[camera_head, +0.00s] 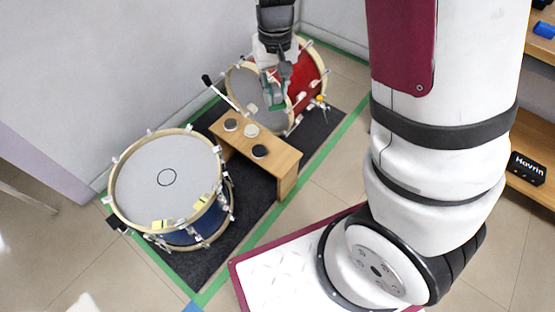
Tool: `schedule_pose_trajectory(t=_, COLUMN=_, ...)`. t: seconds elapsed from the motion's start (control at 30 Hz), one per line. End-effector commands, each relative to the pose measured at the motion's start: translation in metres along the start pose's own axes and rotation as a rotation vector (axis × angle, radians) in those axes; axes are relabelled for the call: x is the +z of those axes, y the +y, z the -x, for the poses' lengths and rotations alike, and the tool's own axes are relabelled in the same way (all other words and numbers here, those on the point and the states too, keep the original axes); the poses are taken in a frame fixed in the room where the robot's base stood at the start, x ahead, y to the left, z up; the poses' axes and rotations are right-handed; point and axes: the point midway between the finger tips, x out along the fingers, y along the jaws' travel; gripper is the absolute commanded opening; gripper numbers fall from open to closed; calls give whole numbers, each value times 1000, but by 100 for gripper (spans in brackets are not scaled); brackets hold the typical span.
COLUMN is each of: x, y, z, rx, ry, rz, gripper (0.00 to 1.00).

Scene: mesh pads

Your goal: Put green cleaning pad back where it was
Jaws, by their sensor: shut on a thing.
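My gripper (273,92) reaches down from the top centre, in front of the red drum. It is shut on a small green pad (279,104), which shows only as a thin green patch at the fingertips. The gripper hides part of the drum's pale head, and I cannot tell whether the pad touches the drum.
The red drum (308,74) lies on its side. A dark mat (244,205) lies beneath.

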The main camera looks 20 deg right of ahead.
Motion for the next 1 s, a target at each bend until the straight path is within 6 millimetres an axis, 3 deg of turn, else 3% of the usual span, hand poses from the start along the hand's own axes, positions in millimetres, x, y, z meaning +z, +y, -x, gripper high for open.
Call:
schedule_pose_trajectory(t=0.03, x=-3, y=3, z=-29, rx=3, ry=-11, rz=-56, gripper=0)
schedule_pose_trajectory(t=0.27, x=-9, y=18, z=-138, rx=3, ry=-11, rz=-358, gripper=0)
schedule_pose_trajectory(t=0.53, x=17, y=43, z=-266, rx=4, ry=-14, rz=-797, gripper=0)
schedule_pose_trajectory(t=0.73, x=44, y=53, z=-323, rx=0, ry=-11, rz=-1054, gripper=0)
schedule_pose_trajectory(t=1.0, x=70, y=58, z=-362, rx=-1, ry=-6, rz=-1256, gripper=0)
